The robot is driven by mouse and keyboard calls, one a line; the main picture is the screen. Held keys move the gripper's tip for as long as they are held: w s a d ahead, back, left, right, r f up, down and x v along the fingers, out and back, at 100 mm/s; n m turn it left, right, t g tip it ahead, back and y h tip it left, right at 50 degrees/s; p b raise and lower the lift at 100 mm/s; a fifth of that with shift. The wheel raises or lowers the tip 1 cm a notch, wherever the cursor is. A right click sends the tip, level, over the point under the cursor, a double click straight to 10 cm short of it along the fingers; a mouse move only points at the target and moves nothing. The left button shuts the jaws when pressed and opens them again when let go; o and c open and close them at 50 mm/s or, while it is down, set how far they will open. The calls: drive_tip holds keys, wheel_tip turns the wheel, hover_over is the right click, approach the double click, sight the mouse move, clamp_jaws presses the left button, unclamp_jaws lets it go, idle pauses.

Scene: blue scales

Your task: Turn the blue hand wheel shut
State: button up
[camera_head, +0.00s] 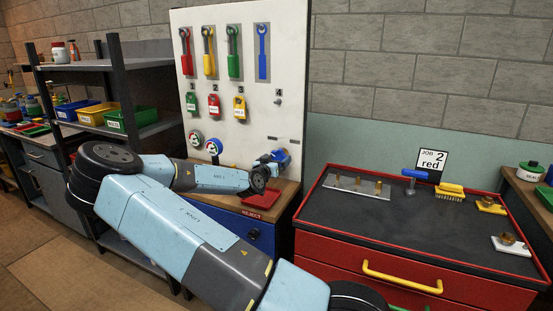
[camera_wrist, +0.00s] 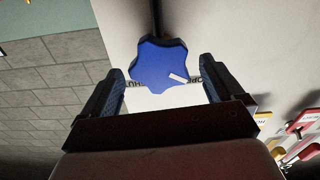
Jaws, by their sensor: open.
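The blue lobed hand wheel (camera_wrist: 160,62) shows close up in the wrist view, with a white mark on its lower right lobe. Black lettering on a white plate shows partly on both sides below the wheel; the right word starts with "OP", the left one is cut off. My gripper (camera_wrist: 161,70) is open, one dark finger on each side of the wheel, with small gaps on both sides. In the head view my gripper (camera_head: 271,163) is at the lower right of the white board, small and partly hidden by my arm.
The white tool board (camera_head: 210,100) carries hanging wrenches, coloured tags and two round gauges. A red tray (camera_head: 262,198) lies below my gripper. The red workbench (camera_head: 400,215) on the right holds several tools. A dark shelf (camera_head: 115,95) with bins stands left.

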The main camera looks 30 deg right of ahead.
sight(278, 158)
drive_tip(key=shift+x, duration=1.65)
drive_tip(key=shift+c, duration=0.2)
